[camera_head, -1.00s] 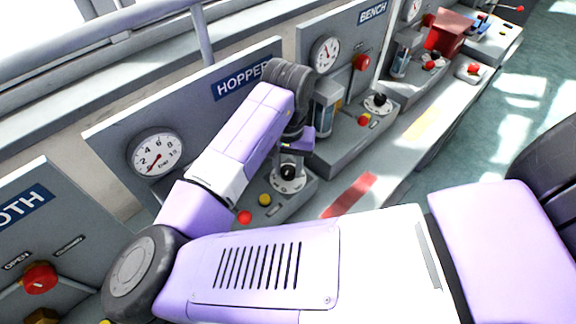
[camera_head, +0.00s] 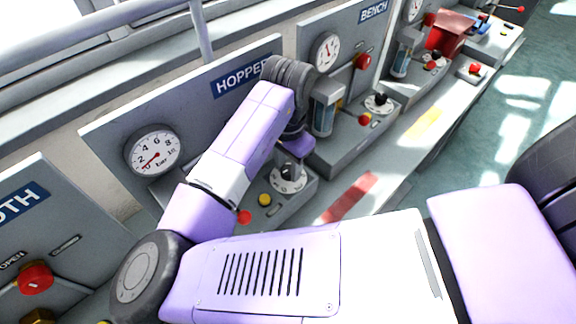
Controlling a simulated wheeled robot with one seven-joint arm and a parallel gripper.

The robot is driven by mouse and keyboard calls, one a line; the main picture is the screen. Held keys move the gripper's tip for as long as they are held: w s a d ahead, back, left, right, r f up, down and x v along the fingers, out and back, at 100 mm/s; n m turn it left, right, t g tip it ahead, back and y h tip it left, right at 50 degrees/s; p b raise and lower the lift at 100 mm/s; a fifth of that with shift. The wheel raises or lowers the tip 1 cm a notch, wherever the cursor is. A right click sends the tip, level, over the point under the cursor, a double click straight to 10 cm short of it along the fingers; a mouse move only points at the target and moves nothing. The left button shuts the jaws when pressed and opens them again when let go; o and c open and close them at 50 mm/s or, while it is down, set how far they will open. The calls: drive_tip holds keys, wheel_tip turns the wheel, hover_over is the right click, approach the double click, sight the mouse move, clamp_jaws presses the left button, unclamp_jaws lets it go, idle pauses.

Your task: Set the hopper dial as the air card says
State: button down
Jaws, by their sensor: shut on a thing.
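The HOPPER panel (camera_head: 115,128) stands at the left, with a round gauge (camera_head: 153,152) marked in bar; its red needle points to the low end of the scale. The hopper dial (camera_head: 288,181) is a pale round plate with a dark knob on the sloped box below the panel. My gripper (camera_head: 293,160) is over this dial and shut on its knob; my wrist hides much of the knob and the fingertips. The knob's exact setting cannot be read. I cannot make out an air card in view.
A yellow button (camera_head: 265,200) and a red button (camera_head: 244,217) sit left of the dial. The BENCH panel (camera_head: 345,30) stands to the right, with its own gauge (camera_head: 326,51), red knob (camera_head: 362,62) and dial (camera_head: 379,103). A railing runs behind. Floor is clear at right.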

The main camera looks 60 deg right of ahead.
sight(288, 170)
idle(0.4)
drive_tip(key=c, duration=0.9)
unclamp_jaws()
drive_tip(key=shift+c, duration=0.2)
drive_tip(key=shift+r, duration=0.1)
drive_tip(key=shift+r, duration=3.85)
